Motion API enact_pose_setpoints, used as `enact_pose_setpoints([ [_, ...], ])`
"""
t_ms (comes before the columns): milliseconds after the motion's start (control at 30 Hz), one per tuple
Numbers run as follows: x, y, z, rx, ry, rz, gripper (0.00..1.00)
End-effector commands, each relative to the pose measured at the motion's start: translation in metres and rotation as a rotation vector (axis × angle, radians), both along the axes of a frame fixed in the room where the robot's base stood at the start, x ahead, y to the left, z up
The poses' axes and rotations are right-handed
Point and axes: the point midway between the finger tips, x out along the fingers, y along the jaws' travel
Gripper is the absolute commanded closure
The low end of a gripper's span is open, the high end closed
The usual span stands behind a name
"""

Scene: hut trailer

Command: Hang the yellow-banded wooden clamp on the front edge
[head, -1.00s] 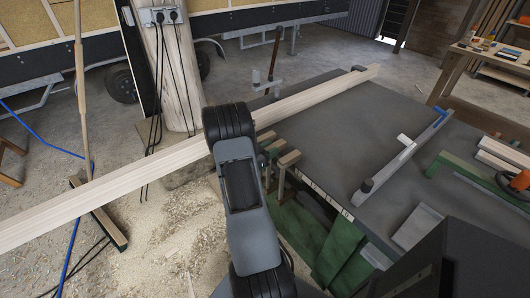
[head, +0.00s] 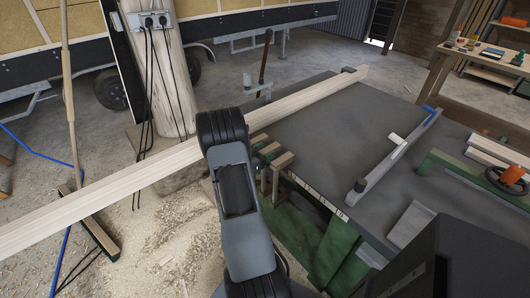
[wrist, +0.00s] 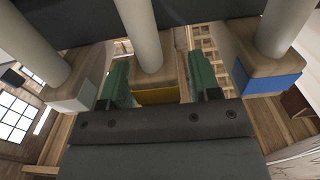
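In the wrist view the yellow-banded wooden clamp (wrist: 157,97) is in the middle, with a pale round bar rising from its wooden block. My gripper (wrist: 158,70) has one green finger on each side of this block. The fingers are apart, and I cannot make out firm contact with the block. In the head view the wooden clamps (head: 282,160) stand at the near left edge of the dark worktable (head: 330,120). My arm hides my gripper and part of the clamps there. The table's front edge (head: 318,196) runs down to the right.
A white-banded clamp (wrist: 72,95) and a blue-banded clamp (wrist: 270,82) stand close on either side in the wrist view. A long pale beam (head: 100,200) crosses behind my arm. A grey bar with a lever (head: 385,165) lies on the table; the tabletop's middle is clear.

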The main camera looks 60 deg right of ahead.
Motion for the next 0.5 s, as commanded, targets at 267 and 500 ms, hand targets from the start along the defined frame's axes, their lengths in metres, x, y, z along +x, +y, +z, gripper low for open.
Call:
enact_pose_setpoints([
  [267, 0.0, 0.0, -0.001, 0.003, 0.001, 0.0, 0.36],
  [500, 0.008, 0.02, -0.002, 0.003, 0.001, 0.004, 0.36],
])
